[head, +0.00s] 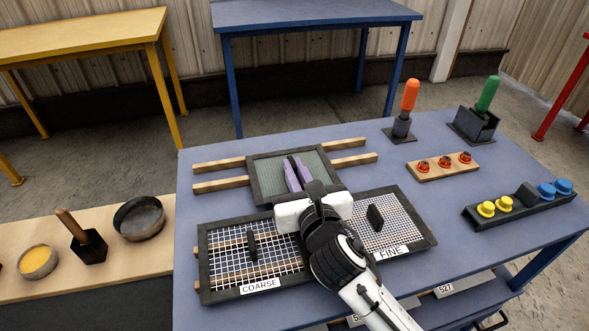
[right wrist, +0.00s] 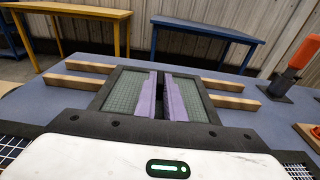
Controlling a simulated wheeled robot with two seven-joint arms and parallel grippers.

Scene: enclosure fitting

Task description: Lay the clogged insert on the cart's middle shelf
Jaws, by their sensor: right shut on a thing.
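A dark-framed insert with a greenish, filled-looking mesh (head: 265,180) lies across wooden rails at the back of the blue tabletop; I take it as the clogged one. It also shows in the right wrist view (right wrist: 117,92). My right gripper (head: 297,174) reaches over it, its purple fingers shut on the insert's dark upright handle. The insert looks level and close to the rails; I cannot tell whether it touches them. My left gripper is not in view. The cart's middle shelf cannot be made out for certain; a blue lower surface with a white label (head: 463,284) shows below the tabletop's front edge.
A COARSE insert (head: 258,290) and a FINE insert (head: 417,237) lie in front, partly under my right arm. Orange (head: 410,95) and green (head: 488,93) handled tools, a red-knobbed board (head: 440,173) and a yellow-and-blue-knobbed rack (head: 520,205) stand right.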

